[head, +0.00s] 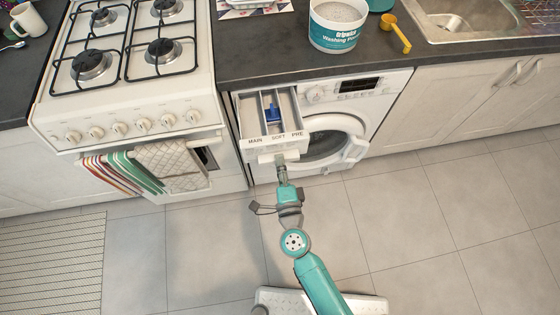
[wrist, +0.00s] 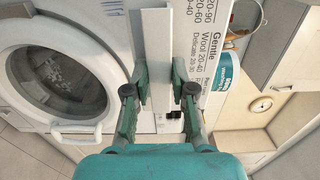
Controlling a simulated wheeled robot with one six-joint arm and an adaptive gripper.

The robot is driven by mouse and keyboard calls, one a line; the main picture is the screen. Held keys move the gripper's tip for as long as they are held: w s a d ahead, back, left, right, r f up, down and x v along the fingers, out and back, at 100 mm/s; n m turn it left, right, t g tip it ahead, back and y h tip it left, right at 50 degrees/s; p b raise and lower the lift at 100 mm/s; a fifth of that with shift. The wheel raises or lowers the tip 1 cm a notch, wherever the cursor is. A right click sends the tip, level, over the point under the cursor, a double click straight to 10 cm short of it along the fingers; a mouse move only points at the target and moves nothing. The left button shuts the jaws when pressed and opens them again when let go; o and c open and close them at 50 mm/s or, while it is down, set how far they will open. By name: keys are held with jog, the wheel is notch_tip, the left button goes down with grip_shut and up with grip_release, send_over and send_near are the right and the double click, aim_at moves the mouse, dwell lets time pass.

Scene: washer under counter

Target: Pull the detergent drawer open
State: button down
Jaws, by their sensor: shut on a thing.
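The detergent drawer (head: 272,140) is pulled out from the upper left of the white washing machine (head: 375,108). Its compartments show from above, marked MAIN, SOFT and PRE, with a blue piece in the middle one. My gripper (head: 279,159) is at the drawer's front, its fingers on the white handle lip (head: 266,157). In the wrist view, the two green fingers of my gripper (wrist: 160,92) are shut on either side of the white handle strip (wrist: 157,45). The wrist view shows the washer's round door (wrist: 62,80) to the left, closed.
A white gas cooker (head: 130,85) with towels (head: 172,167) on its rail stands left of the washer. A washing powder tub (head: 337,28) and yellow scoop (head: 396,34) are on the dark counter (head: 265,60). The tiled floor (head: 420,220) in front is mostly clear.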

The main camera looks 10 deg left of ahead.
jog(key=shift+s+f, duration=0.1)
jog(key=shift+f, duration=0.3)
jog(key=c, duration=1.1)
grip_release()
jog(key=shift+o, duration=0.3)
jog(key=shift+r, duration=0.15)
jog(key=v, duration=1.2)
jog(key=shift+d, duration=0.1)
